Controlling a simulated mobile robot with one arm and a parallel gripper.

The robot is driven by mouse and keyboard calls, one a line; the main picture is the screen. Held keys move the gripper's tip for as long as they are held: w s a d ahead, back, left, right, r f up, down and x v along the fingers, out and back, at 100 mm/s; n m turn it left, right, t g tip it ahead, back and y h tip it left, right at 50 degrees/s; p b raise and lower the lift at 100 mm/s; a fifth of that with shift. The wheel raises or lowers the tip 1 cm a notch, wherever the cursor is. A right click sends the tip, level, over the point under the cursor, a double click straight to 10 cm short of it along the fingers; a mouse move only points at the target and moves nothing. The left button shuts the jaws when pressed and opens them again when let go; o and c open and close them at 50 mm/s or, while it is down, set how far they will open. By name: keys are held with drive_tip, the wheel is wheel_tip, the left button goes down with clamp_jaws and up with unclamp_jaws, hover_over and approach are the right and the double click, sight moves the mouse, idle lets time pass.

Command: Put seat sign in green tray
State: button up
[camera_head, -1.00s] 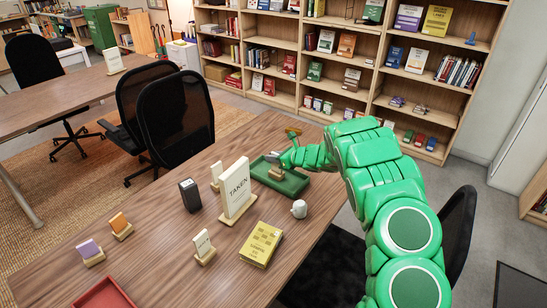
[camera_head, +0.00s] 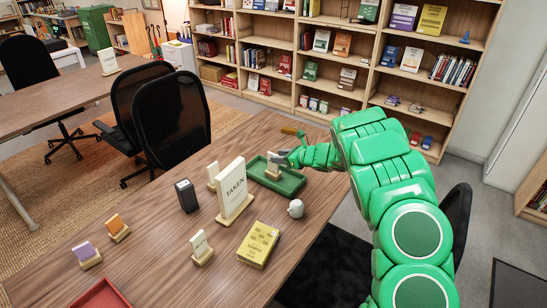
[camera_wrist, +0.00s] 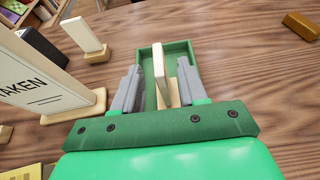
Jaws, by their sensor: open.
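The green tray (camera_head: 293,188) lies on the far part of the wooden table. A small cream seat sign (camera_wrist: 163,75) stands in it, seen nearly edge-on in the wrist view; its face is not readable. The sign also shows small in the tray in the head view (camera_head: 273,171). My gripper (camera_wrist: 159,66) is open over the tray, one finger on each side of the sign. Whether a finger touches the sign I cannot tell. In the head view my gripper (camera_head: 280,158) partly hides the tray's far side.
A tall TAKEN sign (camera_head: 232,189) and a small sign (camera_head: 213,176) stand left of the tray. A red tray (camera_head: 98,297) lies at the near edge.

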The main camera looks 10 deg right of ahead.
drive_tip(key=v, duration=0.6)
drive_tip(key=shift+s+d, duration=0.15)
